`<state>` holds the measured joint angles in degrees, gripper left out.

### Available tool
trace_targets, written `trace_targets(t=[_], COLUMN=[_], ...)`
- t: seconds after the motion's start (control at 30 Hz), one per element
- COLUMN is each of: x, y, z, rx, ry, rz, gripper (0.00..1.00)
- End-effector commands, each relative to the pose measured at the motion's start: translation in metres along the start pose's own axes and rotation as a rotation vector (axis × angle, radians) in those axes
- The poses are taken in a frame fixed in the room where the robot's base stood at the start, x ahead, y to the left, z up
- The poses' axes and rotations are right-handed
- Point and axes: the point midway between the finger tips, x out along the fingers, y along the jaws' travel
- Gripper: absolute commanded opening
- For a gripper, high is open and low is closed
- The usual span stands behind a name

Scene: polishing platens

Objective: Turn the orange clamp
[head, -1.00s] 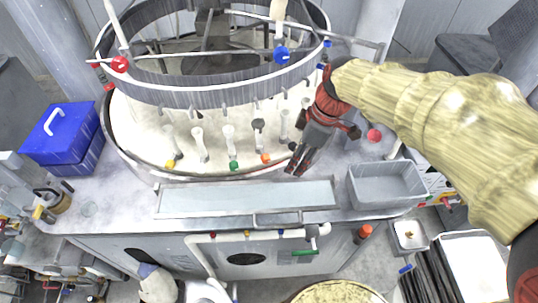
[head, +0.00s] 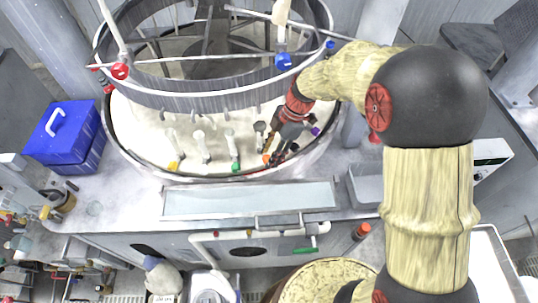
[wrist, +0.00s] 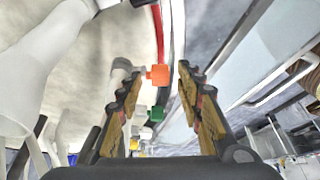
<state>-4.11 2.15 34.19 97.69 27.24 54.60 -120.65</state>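The orange clamp (head: 266,158) sits on the front rim of the round platen basin, right of the green clamp (head: 236,167). In the wrist view the orange clamp (wrist: 157,75) lies ahead, between my two spread fingers and a little beyond the tips. The green clamp (wrist: 156,114) shows lower, farther off. My gripper (wrist: 157,72) is open and empty. In the head view my gripper (head: 275,156) is at the rim beside the orange clamp; its fingers partly overlap the clamp, and contact cannot be told there.
Around the basin (head: 128,141) are a yellow clamp (head: 174,165), a purple clamp (head: 315,131) and several white posts. A blue knob (head: 283,61) and a red knob (head: 120,71) are on the upper ring. A grey tray (head: 366,187) stands at right, a blue box (head: 62,131) at left.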

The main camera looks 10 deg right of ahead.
Motion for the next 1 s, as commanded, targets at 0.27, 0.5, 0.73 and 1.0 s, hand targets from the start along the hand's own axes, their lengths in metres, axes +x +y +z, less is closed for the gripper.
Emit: trace_targets(t=[0.27,0.5,0.73,1.0], x=[0.0098,0.0096,0.0095,0.0094], y=[0.0002,0.0002,0.0001,0.0002], z=[-0.0001,0.0,0.0,0.0], rx=[0.0,0.001,0.001,0.001], ry=[0.0,-0.001,-0.001,-0.001], rz=[0.002,0.002,0.002,0.002], gripper=[0.36,0.31,0.18,0.02])
